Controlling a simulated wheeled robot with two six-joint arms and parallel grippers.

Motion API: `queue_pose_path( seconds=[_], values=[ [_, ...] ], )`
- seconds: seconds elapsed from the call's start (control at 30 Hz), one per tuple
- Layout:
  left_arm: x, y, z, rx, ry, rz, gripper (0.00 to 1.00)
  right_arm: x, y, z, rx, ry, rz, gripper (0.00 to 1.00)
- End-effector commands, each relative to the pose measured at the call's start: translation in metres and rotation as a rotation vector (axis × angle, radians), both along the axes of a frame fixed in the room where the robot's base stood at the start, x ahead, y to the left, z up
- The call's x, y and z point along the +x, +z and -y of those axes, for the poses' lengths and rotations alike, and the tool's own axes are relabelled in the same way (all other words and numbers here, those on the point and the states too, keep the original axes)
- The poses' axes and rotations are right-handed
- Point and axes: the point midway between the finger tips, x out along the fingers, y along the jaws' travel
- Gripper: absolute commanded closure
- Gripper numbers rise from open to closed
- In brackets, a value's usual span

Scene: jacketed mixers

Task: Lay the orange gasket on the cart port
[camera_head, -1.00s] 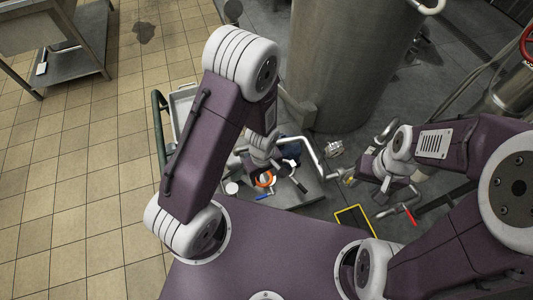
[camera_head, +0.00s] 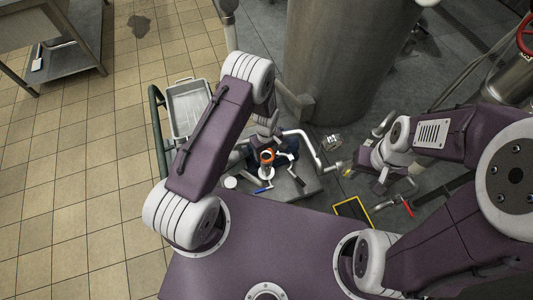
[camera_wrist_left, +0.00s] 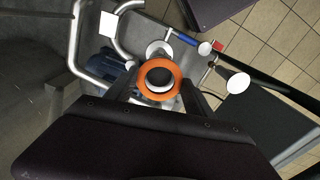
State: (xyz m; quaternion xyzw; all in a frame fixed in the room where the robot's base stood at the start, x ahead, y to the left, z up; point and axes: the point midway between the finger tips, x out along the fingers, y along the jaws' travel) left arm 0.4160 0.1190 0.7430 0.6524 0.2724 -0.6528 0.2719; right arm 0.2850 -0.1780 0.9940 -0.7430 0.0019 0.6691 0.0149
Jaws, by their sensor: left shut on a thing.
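The orange gasket (camera_head: 267,156) is a ring held by my left gripper (camera_head: 266,148) above the cart. In the left wrist view the gasket (camera_wrist_left: 142,82) sits face-on between the fingers of my left gripper (camera_wrist_left: 160,88). A pale round metal fitting (camera_head: 266,171), apparently the cart port, shows just below the gasket in the head view; the gap between them is hard to judge. My right gripper (camera_head: 351,172) is over the dark floor to the right, its jaws too small to read.
The grey cart top (camera_head: 300,189) carries a blue-handled tool (camera_head: 263,189) and a white round item (camera_head: 230,182). A grey tray (camera_head: 190,108) lies at the left. A large steel vessel (camera_head: 345,60) stands behind. A yellow-edged dark panel (camera_head: 352,209) is at the right.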

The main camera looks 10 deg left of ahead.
Motion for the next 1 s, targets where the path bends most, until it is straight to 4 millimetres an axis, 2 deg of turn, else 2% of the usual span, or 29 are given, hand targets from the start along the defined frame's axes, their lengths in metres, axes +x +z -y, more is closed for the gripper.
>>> queue_pose_path(
  seconds=[0.1, 0.47, 0.5, 0.53, 0.57, 0.83, 1.0],
  values=[
    [0.000, -0.013, 0.000, 0.000, 0.000, 0.000, 0.77, 0.000, 0.002, 0.000, 0.000, 0.000, 0.000, 0.64],
    [0.000, -0.019, 0.000, 0.000, 0.000, 0.001, 0.77, 0.000, -0.004, 0.000, 0.000, 0.000, 0.000, 0.64],
    [0.000, -0.017, 0.000, 0.000, 0.000, 0.001, 0.28, 0.000, -0.002, 0.000, 0.000, 0.000, 0.000, 0.64],
    [0.000, -0.017, 0.000, 0.000, 0.000, 0.001, 0.19, 0.000, -0.002, 0.000, 0.000, 0.000, 0.000, 0.64],
    [0.000, -0.017, 0.000, 0.000, 0.000, 0.001, 0.17, 0.000, -0.002, 0.000, 0.000, 0.000, 0.000, 0.64],
    [0.000, -0.016, 0.000, 0.000, 0.000, 0.001, 0.17, 0.000, -0.001, 0.000, 0.000, 0.000, 0.000, 0.64],
    [0.002, 0.001, 0.001, -0.001, 0.000, 0.006, 0.17, 0.000, 0.001, 0.000, 0.000, 0.000, 0.000, 0.64]
  ],
)
